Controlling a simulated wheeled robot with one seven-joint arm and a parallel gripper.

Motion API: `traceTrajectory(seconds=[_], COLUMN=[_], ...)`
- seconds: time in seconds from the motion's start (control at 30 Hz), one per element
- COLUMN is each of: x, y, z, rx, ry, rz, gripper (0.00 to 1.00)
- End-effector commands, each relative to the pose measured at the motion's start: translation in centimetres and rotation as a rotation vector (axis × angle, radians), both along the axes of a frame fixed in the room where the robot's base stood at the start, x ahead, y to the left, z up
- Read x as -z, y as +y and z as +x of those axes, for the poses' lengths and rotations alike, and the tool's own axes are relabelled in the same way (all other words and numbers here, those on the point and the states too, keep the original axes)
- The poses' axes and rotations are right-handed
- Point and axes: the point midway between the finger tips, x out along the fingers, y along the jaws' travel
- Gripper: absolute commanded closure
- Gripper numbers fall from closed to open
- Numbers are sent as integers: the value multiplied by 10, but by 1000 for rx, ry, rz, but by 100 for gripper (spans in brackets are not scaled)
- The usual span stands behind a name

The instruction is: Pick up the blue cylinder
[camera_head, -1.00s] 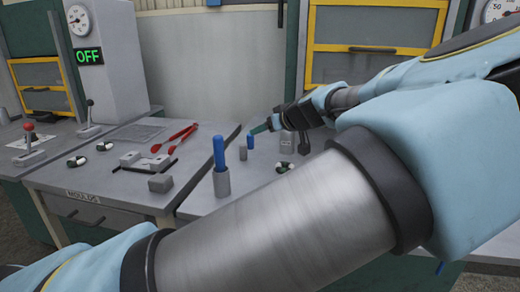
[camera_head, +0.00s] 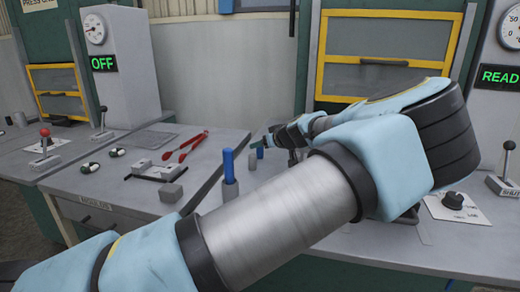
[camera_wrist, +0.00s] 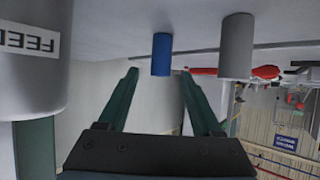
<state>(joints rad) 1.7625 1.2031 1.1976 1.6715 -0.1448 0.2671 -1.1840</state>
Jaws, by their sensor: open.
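In the wrist view a short blue cylinder (camera_wrist: 161,54) appears just beyond and between my open gripper's fingertips (camera_wrist: 158,74), with nothing between the fingers. A wider grey cylinder (camera_wrist: 237,45) is to its right. In the head view my gripper (camera_head: 264,141) reaches low over the bench, partly hidden by its own arm.
Red tongs (camera_head: 185,147) and a grey block (camera_head: 171,192) lie on the left bench. A large grey cylinder with a "FEED" label (camera_wrist: 30,60) is close on the left in the wrist view.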

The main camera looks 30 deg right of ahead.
Motion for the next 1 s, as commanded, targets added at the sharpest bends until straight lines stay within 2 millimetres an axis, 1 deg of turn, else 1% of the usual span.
traceTrajectory(seconds=[0.23,0.27,0.83,1.0], x=[1,1,1,1], y=[0,0,0,0], z=[2,2,2,2], rx=[0,0,0,0], ry=[0,0,0,0], rz=[-1,-1,-1,-1], gripper=[34,36,100,100])
